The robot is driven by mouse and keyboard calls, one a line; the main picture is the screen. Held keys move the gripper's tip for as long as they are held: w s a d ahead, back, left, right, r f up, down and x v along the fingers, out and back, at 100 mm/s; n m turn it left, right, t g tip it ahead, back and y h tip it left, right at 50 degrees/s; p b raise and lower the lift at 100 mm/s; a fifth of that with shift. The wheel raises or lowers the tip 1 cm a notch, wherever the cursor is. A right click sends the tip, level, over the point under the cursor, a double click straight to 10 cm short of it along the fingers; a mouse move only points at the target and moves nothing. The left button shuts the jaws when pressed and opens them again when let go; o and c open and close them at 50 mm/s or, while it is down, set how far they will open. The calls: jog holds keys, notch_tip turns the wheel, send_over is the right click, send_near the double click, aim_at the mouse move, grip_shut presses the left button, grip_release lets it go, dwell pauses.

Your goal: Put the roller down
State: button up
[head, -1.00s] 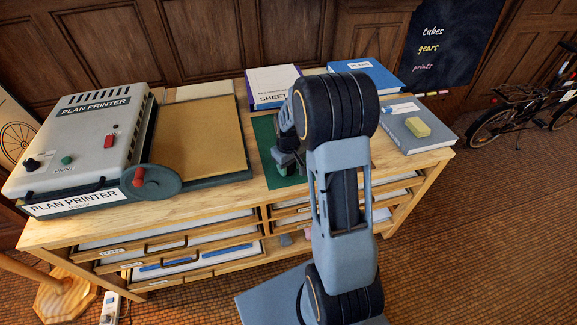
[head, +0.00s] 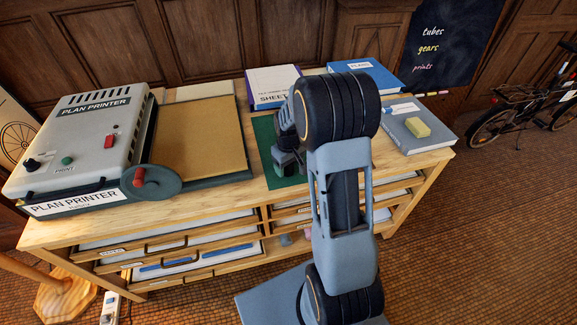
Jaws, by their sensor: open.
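My gripper (head: 289,168) is low over the green mat (head: 264,135) on the wooden cabinet top, partly behind my own arm. It is open, though its fingertips are small and dark in the head view. I cannot make out a roller in this view. It may be hidden behind my arm or gripper.
The plan printer (head: 85,140), with its red-knobbed crank (head: 140,178), stands to the left, beside a tan board (head: 200,138). A white SHEET box (head: 272,80), a blue PLANS book (head: 350,68) and a blue-grey book (head: 425,137) with a yellow block (head: 417,127) lie behind and right.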

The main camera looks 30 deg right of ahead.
notch_tip(320, 180, up, 11)
jog(key=shift+f+p, duration=0.1)
jog(key=shift+p, duration=0.3)
jog(key=s+a+r+m+t, duration=0.1)
jog(key=s+a, duration=0.3)
jog(key=s, duration=0.4)
jog(key=s+a+r+m+t, duration=0.1)
jog(key=s+a+r, duration=0.3)
jog(key=s, duration=0.4)
jog(key=shift+a+t, duration=0.6)
jog(key=shift+a, duration=0.15)
jog(key=shift+s, duration=0.1)
notch_tip(320, 180, up, 7)
jog(key=p, duration=0.6)
jog(key=shift+s, duration=0.1)
jog(key=shift+c, duration=1.4)
jog(key=shift+f, duration=0.25)
jog(key=shift+c, duration=1)
jog(key=shift+d, duration=0.1)
